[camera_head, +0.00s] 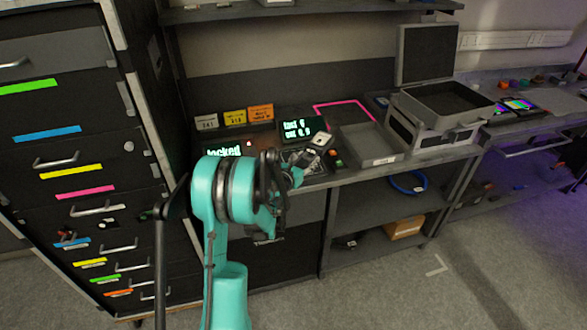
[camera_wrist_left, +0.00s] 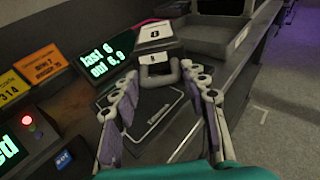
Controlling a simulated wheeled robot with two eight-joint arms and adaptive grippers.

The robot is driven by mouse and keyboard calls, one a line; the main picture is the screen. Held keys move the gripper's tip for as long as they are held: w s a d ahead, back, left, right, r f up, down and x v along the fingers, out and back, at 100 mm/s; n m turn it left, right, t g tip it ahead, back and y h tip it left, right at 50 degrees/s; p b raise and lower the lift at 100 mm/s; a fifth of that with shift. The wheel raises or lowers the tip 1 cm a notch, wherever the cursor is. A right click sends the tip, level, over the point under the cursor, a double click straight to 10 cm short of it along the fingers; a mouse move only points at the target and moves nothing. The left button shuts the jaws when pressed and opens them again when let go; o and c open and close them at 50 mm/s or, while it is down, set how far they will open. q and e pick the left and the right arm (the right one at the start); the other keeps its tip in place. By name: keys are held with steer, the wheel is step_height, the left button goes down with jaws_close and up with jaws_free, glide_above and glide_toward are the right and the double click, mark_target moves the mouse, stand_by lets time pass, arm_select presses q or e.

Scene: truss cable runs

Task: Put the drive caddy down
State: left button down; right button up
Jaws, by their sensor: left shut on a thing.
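The drive caddy (camera_wrist_left: 158,36) is a small dark block with a white label and a grey loop handle (camera_wrist_left: 158,74) facing me. My left gripper (camera_wrist_left: 162,76) is shut on the handle, one finger on each side. In the head view the caddy (camera_head: 320,141) is at the bench, just beyond my left gripper (camera_head: 297,172), whose fingers are partly hidden by my teal wrist. A dark pad with a white outline (camera_wrist_left: 150,108) lies on the bench below the fingers. I cannot tell whether the caddy touches the bench. My right gripper is out of view.
A lit screen (camera_head: 303,130) stands behind the caddy, with orange and yellow cards (camera_head: 260,114) to its left. A grey tray (camera_head: 369,145) and an open grey case (camera_head: 441,104) are to the right. A tall drawer cabinet (camera_head: 70,150) stands left.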

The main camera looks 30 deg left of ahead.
arm_select(q)
steer(key=a+f, duration=0.1)
steer(key=a, duration=0.1)
steer(key=a+f+b, duration=0.1)
steer(key=a+f, duration=0.1)
steer(key=a, duration=0.1)
steer(key=a+f+b, duration=0.1)
steer(key=a, duration=0.1)
steer(key=shift+w+a+f, duration=0.2)
steer(key=shift+w+f, duration=0.15)
step_height(320, 180, down, 4)
steer(key=shift+a+f+b, duration=0.1)
steer(key=shift+b, duration=0.85)
steer(key=shift+f+b, duration=0.45)
steer(key=shift+b, duration=0.1)
steer(key=c, duration=0.8)
jaws_free()
steer(key=shift+s, duration=0.1)
